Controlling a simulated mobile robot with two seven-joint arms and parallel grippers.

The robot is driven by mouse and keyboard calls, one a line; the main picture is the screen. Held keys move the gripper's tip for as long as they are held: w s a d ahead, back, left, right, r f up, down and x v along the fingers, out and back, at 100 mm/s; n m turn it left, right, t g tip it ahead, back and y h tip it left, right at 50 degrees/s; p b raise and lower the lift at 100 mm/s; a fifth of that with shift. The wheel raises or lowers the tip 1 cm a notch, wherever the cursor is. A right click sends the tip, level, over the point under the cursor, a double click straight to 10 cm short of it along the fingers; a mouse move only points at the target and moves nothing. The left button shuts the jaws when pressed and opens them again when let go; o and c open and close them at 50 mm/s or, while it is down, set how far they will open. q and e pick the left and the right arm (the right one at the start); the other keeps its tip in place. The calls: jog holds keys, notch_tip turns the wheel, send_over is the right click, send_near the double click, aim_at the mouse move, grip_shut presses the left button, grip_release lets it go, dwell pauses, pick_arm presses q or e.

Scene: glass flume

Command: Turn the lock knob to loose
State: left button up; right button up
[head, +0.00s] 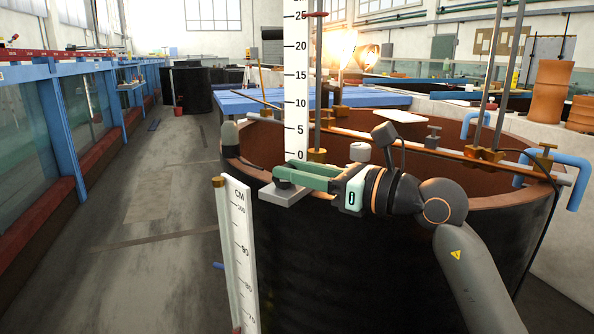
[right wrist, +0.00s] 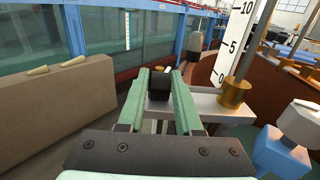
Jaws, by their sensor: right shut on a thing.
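My right gripper (head: 284,174) reaches in from the right in the head view, with its green fingers over a grey metal bracket (head: 285,195) on the black tank's near rim. In the right wrist view its fingertips (right wrist: 161,76) are closed on both sides of a small black block, which looks like the lock knob (right wrist: 160,90). The knob is mostly hidden by the fingers in the head view, and I cannot tell its turned position. A white scale (head: 297,90) stands upright just behind the fingers. My left gripper is not in view.
The large round black tank (head: 340,270) has a brown inside. A second white scale (head: 238,250) stands against its left side. Metal rods with brass clamps (head: 485,154) and a blue pipe (head: 570,175) are on the right. The aisle floor (head: 150,220) at left is mostly clear.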

grip_shut()
